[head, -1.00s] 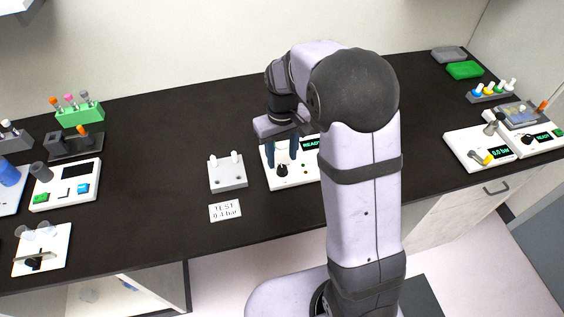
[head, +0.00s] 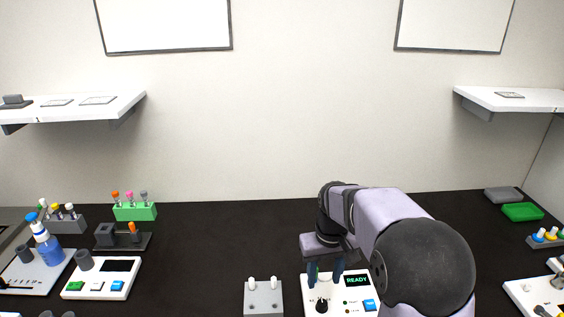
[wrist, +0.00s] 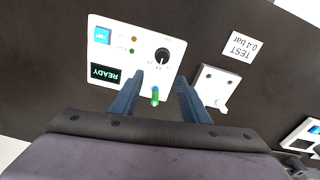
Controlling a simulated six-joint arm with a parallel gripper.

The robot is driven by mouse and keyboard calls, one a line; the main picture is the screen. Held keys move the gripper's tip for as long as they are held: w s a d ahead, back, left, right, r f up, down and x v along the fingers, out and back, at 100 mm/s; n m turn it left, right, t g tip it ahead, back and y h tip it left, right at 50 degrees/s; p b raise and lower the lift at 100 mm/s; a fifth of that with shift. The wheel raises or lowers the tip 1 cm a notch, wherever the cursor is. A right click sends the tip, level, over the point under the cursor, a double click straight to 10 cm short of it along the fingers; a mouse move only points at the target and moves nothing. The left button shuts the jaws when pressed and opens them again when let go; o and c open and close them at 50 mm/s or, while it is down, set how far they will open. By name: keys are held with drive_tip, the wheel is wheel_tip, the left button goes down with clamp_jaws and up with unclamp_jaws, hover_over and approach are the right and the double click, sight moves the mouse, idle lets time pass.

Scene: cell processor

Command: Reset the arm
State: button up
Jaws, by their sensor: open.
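My gripper (head: 325,273) points down over the white cell processor panel (head: 312,295) with a lit READY display (head: 357,281). In the wrist view my gripper (wrist: 158,88) has its two blue fingers spread apart. A small capped tube, green and blue (wrist: 155,96), shows between the fingers in the wrist view, standing at the panel's edge. I cannot tell that either finger touches it. The panel also has a black knob (wrist: 162,56) and a blue button (wrist: 103,36).
A grey block with two white pegs (head: 263,298) stands just left of the panel. A TEST 0.4 bar card (wrist: 240,46) lies beside it. Racks, a blue bottle (head: 47,247) and another device (head: 102,278) are at left. Green and grey trays (head: 522,212) are at back right.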

drive_tip(key=shift+m+g, duration=0.6)
drive_tip(key=s+f, duration=0.4)
drive_tip(key=s, duration=0.1)
drive_tip(key=s+f, duration=0.2)
drive_tip(key=s, duration=0.1)
drive_tip(key=shift+s+d+f, duration=0.1)
drive_tip(key=shift+s+d, duration=0.05)
drive_tip(key=s+r, duration=0.2)
drive_tip(key=s, duration=1)
drive_tip(key=shift+d+t, duration=0.3)
drive_tip(key=shift+d, duration=0.1)
drive_tip(key=shift+s, duration=0.1)
